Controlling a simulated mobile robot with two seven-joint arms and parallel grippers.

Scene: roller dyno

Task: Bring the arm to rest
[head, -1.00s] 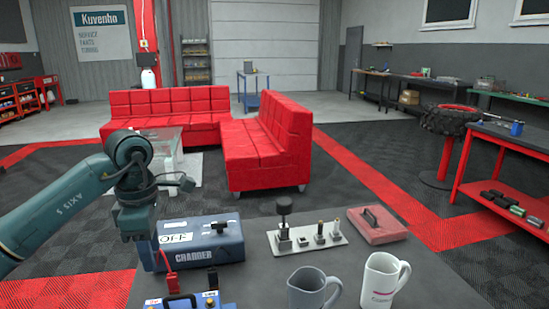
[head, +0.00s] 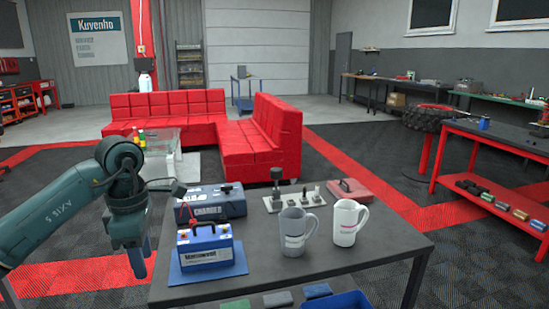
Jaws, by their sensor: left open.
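My left arm comes in from the left in the head view. Its gripper (head: 134,262) hangs pointing down, off the left edge of the dark table (head: 385,258), beside the battery. The gap between its fingers is hard to make out, but it is open and I see nothing held in it. My right gripper is out of view.
On the table stand a blue battery (head: 208,252) on a blue mat, a charger box (head: 210,205), a grey mug (head: 293,232), a white mug (head: 346,222), a switch plate (head: 295,198) and a red block (head: 350,190). A blue bin (head: 345,301) is at the front. Red sofas (head: 250,150) stand behind.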

